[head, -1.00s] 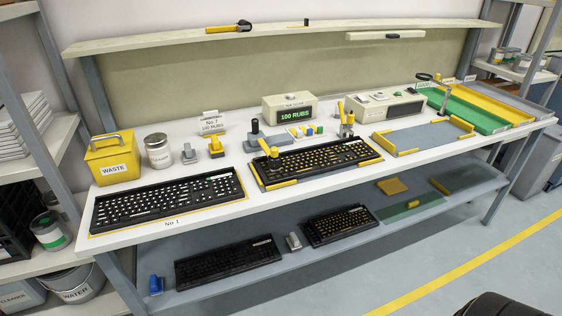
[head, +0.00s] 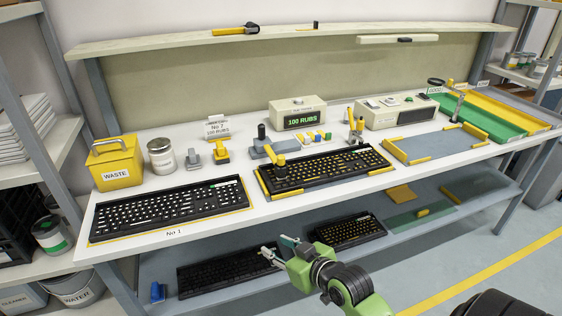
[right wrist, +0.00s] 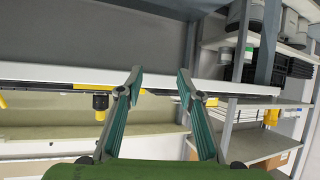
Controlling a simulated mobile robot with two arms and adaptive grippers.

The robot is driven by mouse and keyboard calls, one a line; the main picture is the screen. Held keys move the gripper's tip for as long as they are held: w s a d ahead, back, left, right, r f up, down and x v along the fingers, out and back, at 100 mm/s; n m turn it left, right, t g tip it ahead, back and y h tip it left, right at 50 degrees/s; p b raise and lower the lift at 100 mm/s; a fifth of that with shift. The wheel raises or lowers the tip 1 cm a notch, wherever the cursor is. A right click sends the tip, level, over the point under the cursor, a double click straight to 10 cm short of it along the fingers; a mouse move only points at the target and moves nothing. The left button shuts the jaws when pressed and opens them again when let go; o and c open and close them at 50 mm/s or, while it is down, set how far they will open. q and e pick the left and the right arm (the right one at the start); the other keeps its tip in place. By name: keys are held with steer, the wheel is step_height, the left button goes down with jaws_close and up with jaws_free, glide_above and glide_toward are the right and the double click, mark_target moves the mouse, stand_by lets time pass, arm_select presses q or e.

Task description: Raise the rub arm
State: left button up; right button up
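The rub arm (head: 276,155) is a yellow arm with a dark upright post on a grey base, behind the middle keyboard. Its yellow end is down over the left part of the black keyboard (head: 325,169), which sits between yellow rails. Whether it touches the keys I cannot tell. My right gripper (head: 278,246) is in front of the table edge, below and apart from the rub arm. It is open and empty, its two teal fingers also spread in the right wrist view (right wrist: 160,75). My left gripper is not in view.
Keyboard No 1 (head: 168,209) lies at the left of the white table. A lower shelf (head: 215,275) with more keyboards is below the table.

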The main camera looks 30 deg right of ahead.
mark_target(283, 163)
steer(key=w+d+r+m+t+h, duration=0.3)
steer(key=w+d+r+t, duration=0.25)
steer(key=d+r, duration=0.6)
steer(key=w, duration=0.4)
steer(key=w+d, duration=0.1)
steer(key=w, duration=0.4)
steer(key=w+d, duration=0.1)
steer(key=w, duration=0.4)
steer(key=shift+f+p, duration=0.25)
steer(key=shift+p, duration=0.15)
jaws_close()
